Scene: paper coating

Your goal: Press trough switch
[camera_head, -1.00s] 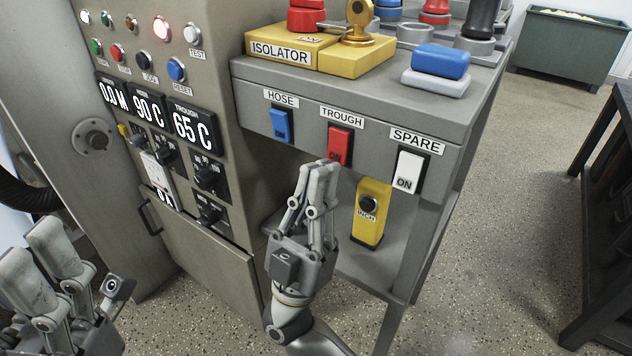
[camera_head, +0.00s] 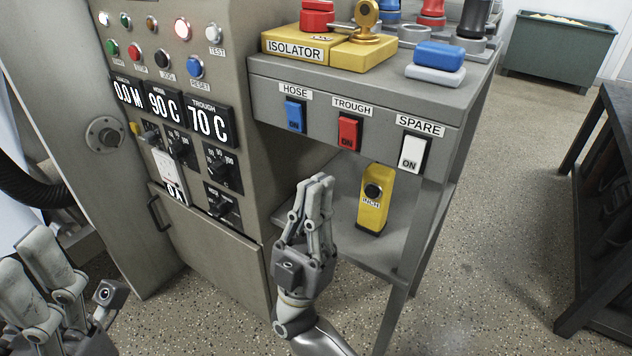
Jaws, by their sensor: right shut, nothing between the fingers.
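The red trough switch (camera_head: 348,132) is on the front of the grey bench, under a TROUGH label (camera_head: 352,106). The blue hose switch (camera_head: 294,116) is to its left and the white spare switch (camera_head: 412,153) to its right. The trough display (camera_head: 207,122) reads 70 C. My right gripper (camera_head: 318,182) is shut and empty, fingers pointing up. It is below and left of the trough switch in the picture, apart from it. My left gripper (camera_head: 32,262) is at the lower left, its fingers apart and partly cut off by the frame edge.
A yellow INCH control (camera_head: 373,198) stands on the shelf right of my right gripper. The control panel with knobs and lamps is at left. A yellow isolator box (camera_head: 295,47) and blue-topped block (camera_head: 440,55) are on the bench.

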